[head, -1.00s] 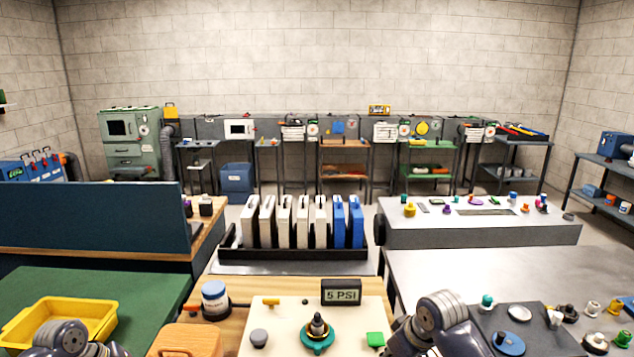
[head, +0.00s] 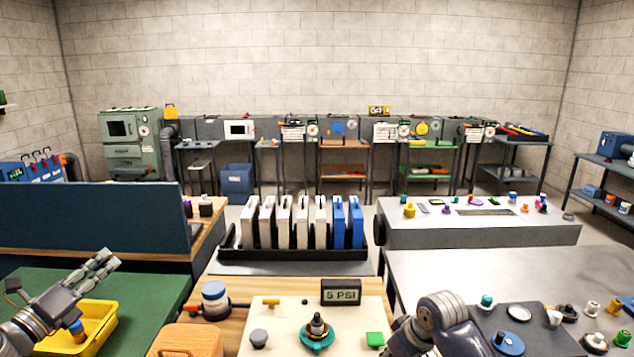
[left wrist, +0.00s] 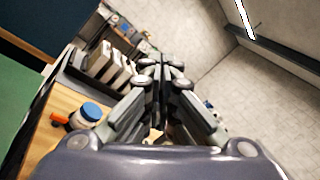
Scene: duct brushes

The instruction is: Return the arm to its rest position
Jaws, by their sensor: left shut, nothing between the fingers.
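My left arm comes in at the lower left of the head view. Its left gripper (head: 104,261) is raised above the yellow tray (head: 98,322) and the green table top, pointing up and to the right. In the left wrist view the left gripper (left wrist: 160,68) has its fingers together with nothing between them. Part of my right arm shows at the bottom right of centre in the head view; its gripper is not visible there.
Below the arm is a green table (head: 150,290) with the yellow tray. A blue partition (head: 90,222) stands behind it. A rack (head: 290,254) of white and blue cases, a blue-lidded jar (head: 215,298) and a 5 PSI display (head: 341,292) are near the centre.

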